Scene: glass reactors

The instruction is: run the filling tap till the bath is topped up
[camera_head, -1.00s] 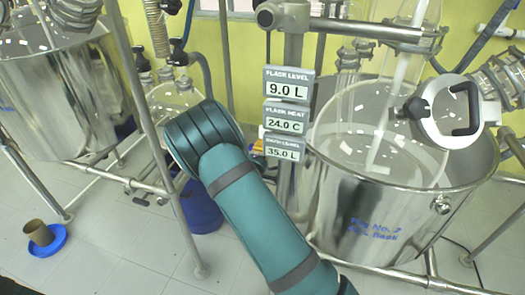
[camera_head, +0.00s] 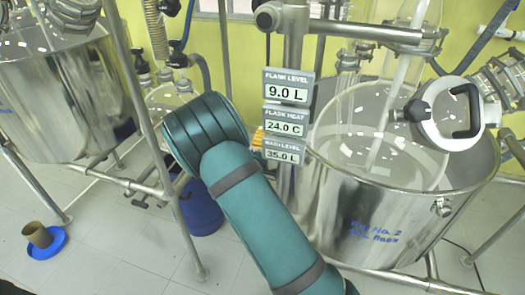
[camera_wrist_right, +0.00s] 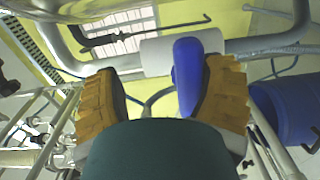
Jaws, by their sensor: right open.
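The bath (camera_head: 395,215) is a large steel vessel on the right of the head view, with a glass flask inside. Its lowest display (camera_head: 284,153) reads bath level 35.0 L. My right arm hides most of my right gripper in the head view; orange finger pads (camera_head: 257,139) show beside the displays. In the right wrist view my right gripper (camera_wrist_right: 160,85) is open. A blue lever (camera_wrist_right: 187,75) on a white pipe body (camera_wrist_right: 153,52) lies between the fingers, close to the right pad; contact cannot be told. My left gripper is not in view.
Other displays (camera_head: 286,92) read flask level 9.0 L and flask heat 24.0 C. Steel frame posts (camera_head: 155,140) stand left of my arm. A blue drum (camera_head: 200,207) is behind it. A second steel vessel (camera_head: 60,100) stands at left, with a blue dish (camera_head: 47,245) on the floor.

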